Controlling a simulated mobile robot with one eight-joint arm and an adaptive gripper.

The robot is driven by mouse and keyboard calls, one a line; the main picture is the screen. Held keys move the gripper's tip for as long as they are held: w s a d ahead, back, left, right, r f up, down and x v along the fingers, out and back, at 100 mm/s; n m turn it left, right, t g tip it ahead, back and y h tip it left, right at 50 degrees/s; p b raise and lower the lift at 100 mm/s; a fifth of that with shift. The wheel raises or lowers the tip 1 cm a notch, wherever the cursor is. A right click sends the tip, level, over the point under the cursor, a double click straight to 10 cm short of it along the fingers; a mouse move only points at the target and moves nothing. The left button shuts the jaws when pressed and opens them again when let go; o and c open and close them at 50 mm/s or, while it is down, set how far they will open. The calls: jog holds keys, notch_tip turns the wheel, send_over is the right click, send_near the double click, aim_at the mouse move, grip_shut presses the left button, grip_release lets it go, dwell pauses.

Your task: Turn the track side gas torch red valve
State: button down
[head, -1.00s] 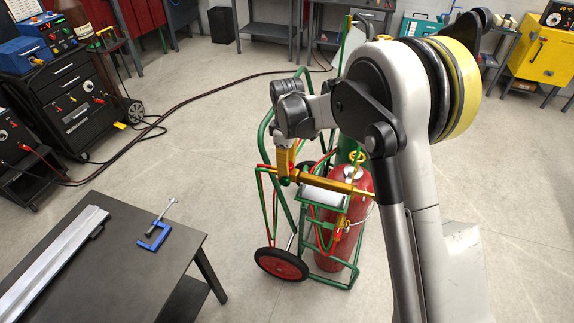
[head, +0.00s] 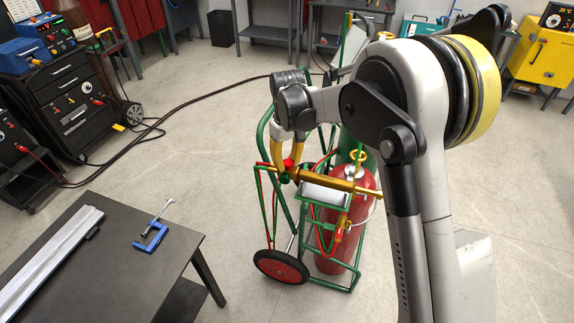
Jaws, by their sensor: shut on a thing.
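The brass gas torch (head: 340,184) lies across the top of the green cart, tilted down to the right. Its red valve (head: 288,163) shows at the torch's left end, with a green valve (head: 284,178) just below it. My gripper (head: 289,165) reaches down from above with one yellow finger on each side of the red valve and is shut on it. The exact contact at the fingertips is too small to see. Red and green hoses (head: 263,185) hang from the torch's left end.
The green cart (head: 354,272) carries a red cylinder (head: 329,262) and a green cylinder (head: 352,150). A dark table (head: 150,275) with a blue clamp (head: 151,238) stands at the left front. Dark cables cross the floor behind the cart. Open floor lies around it.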

aim_at(288, 161)
jog(key=m+b, duration=0.1)
jog(key=m, duration=0.3)
jog(key=shift+d+f, duration=0.1)
jog(key=shift+m+b, duration=0.5)
jog(key=shift+m, duration=1.3)
jog(key=c, duration=1)
grip_release()
jog(key=shift+c, duration=0.2)
notch_tip(288, 161, up, 12)
